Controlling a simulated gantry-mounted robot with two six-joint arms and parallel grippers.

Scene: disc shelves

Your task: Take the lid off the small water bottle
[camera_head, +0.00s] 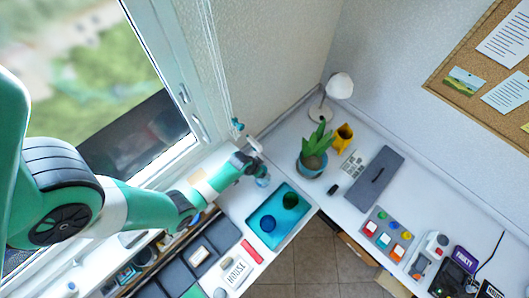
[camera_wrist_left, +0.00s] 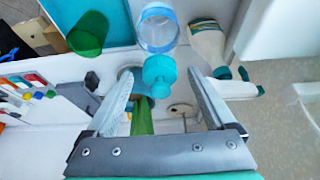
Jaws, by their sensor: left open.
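The small water bottle (camera_wrist_left: 157,30) is clear light blue, with a teal lid (camera_wrist_left: 160,72) at its near end in the left wrist view. The bottle also shows in the head view as a small pale blue shape (camera_head: 263,181) just under my gripper. My left gripper (camera_head: 257,163) is at the window side of the desk. In the left wrist view its two fingers (camera_wrist_left: 160,76) are spread, with the lid seen between them. Whether a finger touches the lid cannot be told. My right gripper is out of view.
A teal tray (camera_head: 292,231) with a blue and a dark green round item lies beside the bottle. A green cup (camera_wrist_left: 88,34) shows in the left wrist view. A potted plant (camera_head: 314,155), a lamp (camera_head: 338,87) and a yellow holder (camera_head: 343,136) stand behind to the right.

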